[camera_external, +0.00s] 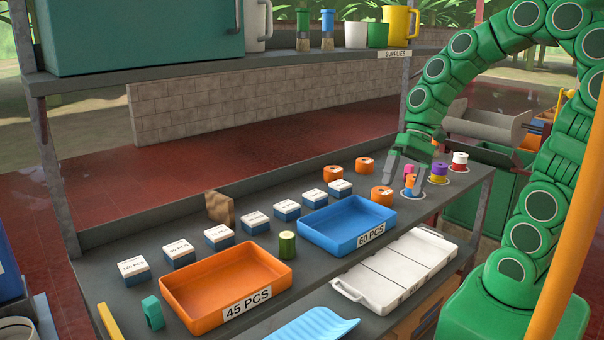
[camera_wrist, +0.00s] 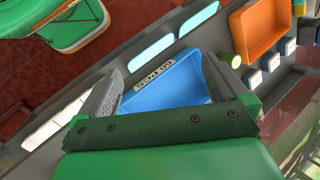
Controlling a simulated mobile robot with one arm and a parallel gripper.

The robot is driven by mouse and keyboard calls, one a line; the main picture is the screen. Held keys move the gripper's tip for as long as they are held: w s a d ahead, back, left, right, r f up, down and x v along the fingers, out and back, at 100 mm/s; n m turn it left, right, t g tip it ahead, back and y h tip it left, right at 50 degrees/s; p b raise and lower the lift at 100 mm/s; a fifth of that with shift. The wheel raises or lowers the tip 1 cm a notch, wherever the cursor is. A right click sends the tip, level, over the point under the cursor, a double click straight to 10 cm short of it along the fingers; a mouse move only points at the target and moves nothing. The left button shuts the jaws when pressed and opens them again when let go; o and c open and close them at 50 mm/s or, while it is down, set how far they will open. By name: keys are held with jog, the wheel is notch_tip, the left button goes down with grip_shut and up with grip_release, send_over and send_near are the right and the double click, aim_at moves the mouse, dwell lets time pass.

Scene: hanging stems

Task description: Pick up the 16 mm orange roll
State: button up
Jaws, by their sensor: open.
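Several orange rolls stand on the worktop in the external view: one (camera_external: 333,173) near the back edge, one (camera_external: 364,165) to its right, and one (camera_external: 381,195) by the blue tray's right corner. Their size markings are too small to read, so I cannot tell which is 16 mm. My gripper (camera_external: 406,179) is open and points down over the right end of the worktop. A small pink and orange piece (camera_external: 409,181) shows between its fingers; contact cannot be told. My gripper (camera_wrist: 163,75) is open in the wrist view, with no roll visible there.
Yellow-purple (camera_external: 439,172) and white-red (camera_external: 459,162) stacks stand right of my gripper. A blue tray (camera_external: 328,231), orange tray (camera_external: 190,312) and white tray (camera_external: 350,293) lie left and in front. Several small labelled boxes line the back. A shelf (camera_external: 150,72) hangs above.

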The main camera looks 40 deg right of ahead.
jog(key=w+a+r+m+t+y, duration=0.15)
jog(key=w+m+y, duration=0.3)
jog(key=w, duration=0.75)
jog(key=m+t, duration=0.8)
jog(key=m, duration=0.6)
send_over(336, 169)
jog(key=s+a, duration=0.9)
notch_tip(336, 169, down, 6)
jog(key=f, duration=0.1)
jog(key=w+d+f+m+t+h, duration=0.1)
jog(key=d+f+m, duration=0.1)
jog(key=d, duration=0.2)
jog(key=w+d+f+m, duration=0.1)
jog(key=d+f+m, duration=0.2)
jog(key=d, duration=0.1)
jog(key=w+d+f+m+t+h, duration=0.1)
jog(key=d+f+m, duration=0.1)
jog(key=d, duration=0.1)
jog(key=shift+w+d+f+t+h, duration=0.35)
jog(key=shift+d+f, duration=0.05)
jog(key=shift+w+f+m, duration=0.1)
jog(key=shift+m, duration=0.15)
jog(key=shift+x, duration=3.75)
jog(key=shift+w+d, duration=0.15)
jog(key=shift+w, duration=0.05)
jog(key=c, duration=1.1)
jog(key=shift+o, duration=0.2)
jog(key=shift+r, duration=0.2)
